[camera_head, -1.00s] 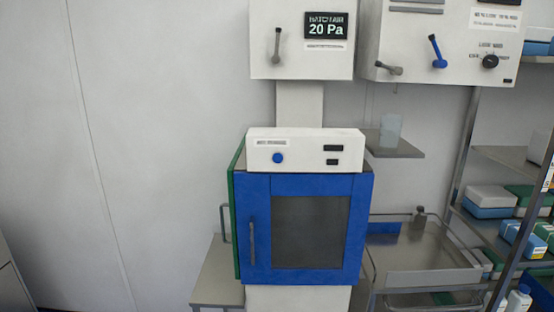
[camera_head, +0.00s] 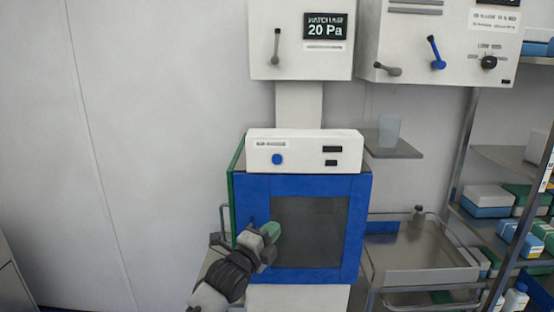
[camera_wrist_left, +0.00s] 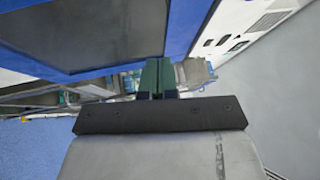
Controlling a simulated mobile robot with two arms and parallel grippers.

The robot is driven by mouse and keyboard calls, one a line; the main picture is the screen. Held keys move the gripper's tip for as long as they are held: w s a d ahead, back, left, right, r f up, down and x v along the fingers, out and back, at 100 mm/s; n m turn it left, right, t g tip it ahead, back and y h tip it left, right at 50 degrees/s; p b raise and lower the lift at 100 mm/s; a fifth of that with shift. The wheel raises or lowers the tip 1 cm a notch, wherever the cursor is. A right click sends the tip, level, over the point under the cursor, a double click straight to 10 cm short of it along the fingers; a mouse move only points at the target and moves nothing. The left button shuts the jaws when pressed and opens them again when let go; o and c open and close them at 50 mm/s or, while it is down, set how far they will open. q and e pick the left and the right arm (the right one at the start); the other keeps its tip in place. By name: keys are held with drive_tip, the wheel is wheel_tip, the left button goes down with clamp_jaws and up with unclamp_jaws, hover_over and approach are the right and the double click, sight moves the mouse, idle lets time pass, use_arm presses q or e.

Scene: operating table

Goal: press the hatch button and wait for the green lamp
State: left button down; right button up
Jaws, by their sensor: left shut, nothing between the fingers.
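The hatch is a blue-framed door (camera_head: 318,275) with a dark window, under a white control panel (camera_head: 304,137). The blue round button (camera_head: 277,159) is on the left of the panel. Two small dark rectangles (camera_head: 332,149) are on its right; no green light shows. My left gripper (camera_head: 270,232) is in front of the door's left part, below the button and apart from it. Its green fingers (camera_wrist_left: 158,76) are closed together and empty in the left wrist view. It covers most of the door's handle. My right gripper is not in view.
A wall box above shows a display (camera_head: 325,26) reading 20 Pa. Another box to the right has a blue lever (camera_head: 437,52) and a knob (camera_head: 489,62). A steel trolley (camera_head: 425,278) and shelves stand at right. The wall at left is bare.

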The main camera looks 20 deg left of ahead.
sight(277, 159)
use_arm(q)
wheel_tip(277, 159, up, 14)
drive_tip(key=s+d+m+t+h, duration=0.1)
drive_tip(key=s+d+m+h, duration=0.1)
drive_tip(key=m, duration=0.3)
drive_tip(key=shift+s+r+t+h, duration=0.15)
drive_tip(key=shift+s+t+h, duration=0.3)
drive_tip(key=shift+h, duration=0.35)
drive_tip(key=shift+w+a+b, duration=0.4)
drive_tip(key=shift+w+b, duration=0.15)
drive_tip(key=shift+w, duration=0.85)
drive_tip(key=shift+w+a+b, duration=0.35)
drive_tip(key=shift+w+b, duration=0.25)
drive_tip(key=shift+w, duration=0.85)
drive_tip(key=shift+w+a+b, duration=0.4)
drive_tip(key=shift+w+b, duration=0.15)
drive_tip(key=shift+w, duration=0.85)
drive_tip(key=shift+w+a, duration=0.1)
drive_tip(key=shift+w, duration=0.3)
